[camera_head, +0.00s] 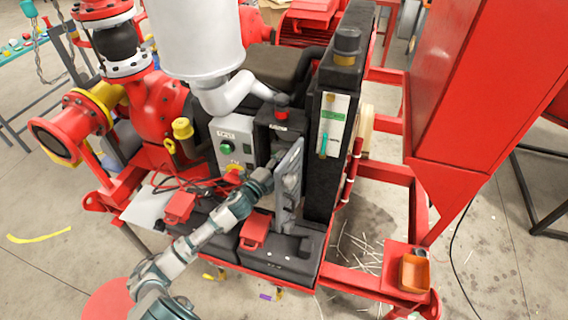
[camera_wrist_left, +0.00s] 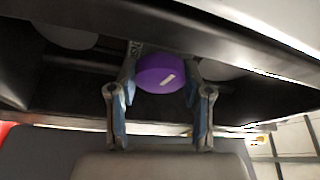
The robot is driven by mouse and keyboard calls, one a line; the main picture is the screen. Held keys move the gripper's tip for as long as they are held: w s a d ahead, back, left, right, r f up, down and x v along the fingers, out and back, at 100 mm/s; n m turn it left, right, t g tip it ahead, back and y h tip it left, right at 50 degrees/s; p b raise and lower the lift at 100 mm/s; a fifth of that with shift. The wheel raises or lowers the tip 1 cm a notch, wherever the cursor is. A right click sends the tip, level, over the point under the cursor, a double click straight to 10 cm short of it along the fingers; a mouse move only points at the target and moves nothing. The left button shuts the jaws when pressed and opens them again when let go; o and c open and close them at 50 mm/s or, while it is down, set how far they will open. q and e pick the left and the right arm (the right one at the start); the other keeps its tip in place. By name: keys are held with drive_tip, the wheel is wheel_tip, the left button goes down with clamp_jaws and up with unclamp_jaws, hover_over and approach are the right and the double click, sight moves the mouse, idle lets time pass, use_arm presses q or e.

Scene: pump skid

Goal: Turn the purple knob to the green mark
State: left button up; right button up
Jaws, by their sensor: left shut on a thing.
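The purple knob (camera_wrist_left: 153,72) shows in the left wrist view, set under a dark overhanging edge. It is round, with a short pale line on its face, right of its middle. My left gripper (camera_wrist_left: 161,84) has one finger on each side of the knob and is shut on it. In the head view my left arm reaches in from the bottom left to the front of the machine. The gripper's fingertips and the knob cannot be made out there. I cannot make out a green mark beside the knob. My right gripper is in neither view.
A grey control box (camera_head: 232,143) with a green button stands left of my left wrist. A tall black tank (camera_head: 336,150) stands to the right. Black batteries (camera_head: 285,254) with red caps sit below. Red frame rails and an orange bin (camera_head: 414,273) lie at the right.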

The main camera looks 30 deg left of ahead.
use_arm(q)
drive_tip(key=shift+f+n+t, duration=0.25)
drive_tip(key=shift+n+t, duration=0.05)
drive_tip(key=shift+n, duration=0.9)
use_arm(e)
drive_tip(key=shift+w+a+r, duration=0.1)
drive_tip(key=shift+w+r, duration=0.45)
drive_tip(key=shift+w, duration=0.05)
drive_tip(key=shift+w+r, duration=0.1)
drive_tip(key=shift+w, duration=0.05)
use_arm(q)
drive_tip(key=shift+f, duration=0.1)
drive_tip(key=o, duration=1.2)
drive_tip(key=shift+c, duration=0.2)
drive_tip(key=shift+a, duration=0.15)
drive_tip(key=shift+r, duration=0.2)
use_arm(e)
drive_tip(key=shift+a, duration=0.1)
